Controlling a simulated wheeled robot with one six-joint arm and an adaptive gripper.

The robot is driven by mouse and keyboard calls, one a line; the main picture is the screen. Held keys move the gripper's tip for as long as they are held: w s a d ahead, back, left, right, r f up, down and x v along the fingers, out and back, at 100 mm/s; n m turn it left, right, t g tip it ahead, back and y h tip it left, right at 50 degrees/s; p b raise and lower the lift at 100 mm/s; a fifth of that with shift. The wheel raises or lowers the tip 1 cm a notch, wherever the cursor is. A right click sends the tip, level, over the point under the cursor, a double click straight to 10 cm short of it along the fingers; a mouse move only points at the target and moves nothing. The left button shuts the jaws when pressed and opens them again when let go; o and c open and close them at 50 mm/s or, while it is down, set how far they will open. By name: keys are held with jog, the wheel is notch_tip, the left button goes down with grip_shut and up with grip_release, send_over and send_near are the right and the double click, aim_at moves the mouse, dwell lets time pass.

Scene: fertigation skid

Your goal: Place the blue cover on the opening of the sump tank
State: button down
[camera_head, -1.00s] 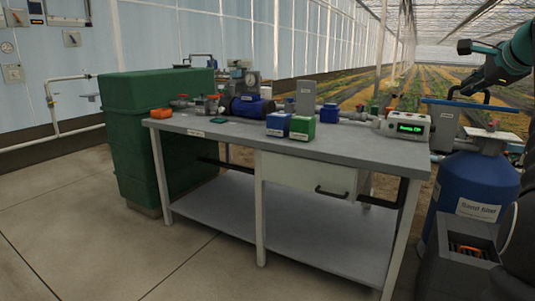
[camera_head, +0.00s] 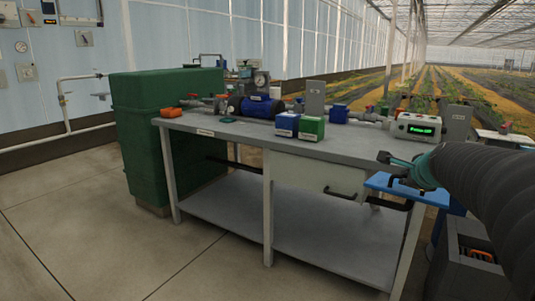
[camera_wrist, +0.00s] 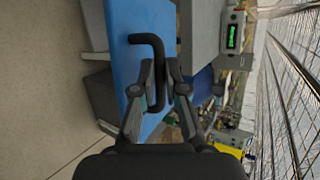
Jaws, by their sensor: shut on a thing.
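The blue cover (camera_head: 378,180) is a flat blue sheet with a bent black handle. It hangs in the air in front of the bench's right end. My gripper (camera_head: 398,166) is shut on the black handle (camera_wrist: 160,75). The wrist view shows the cover's broad blue face (camera_wrist: 135,25) beside the fingers. In the head view, my arm hides part of the cover. A tall green tank (camera_head: 165,150) stands at the bench's left end.
The grey bench (camera_head: 240,137) fills the middle. It carries a blue pump (camera_head: 258,106), a blue box (camera_head: 287,124), a green box (camera_head: 312,129) and a controller with a lit green display (camera_head: 418,127). A dark crate (camera_head: 470,262) stands at lower right. The concrete floor at front left is clear.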

jog(key=a+f, duration=0.9)
jog(key=f, duration=0.6)
jog(key=a+f+m+h, duration=0.1)
jog(key=a+f, duration=0.9)
jog(key=f, duration=0.5)
jog(key=shift+w, duration=0.4)
jog(key=shift+a, duration=0.1)
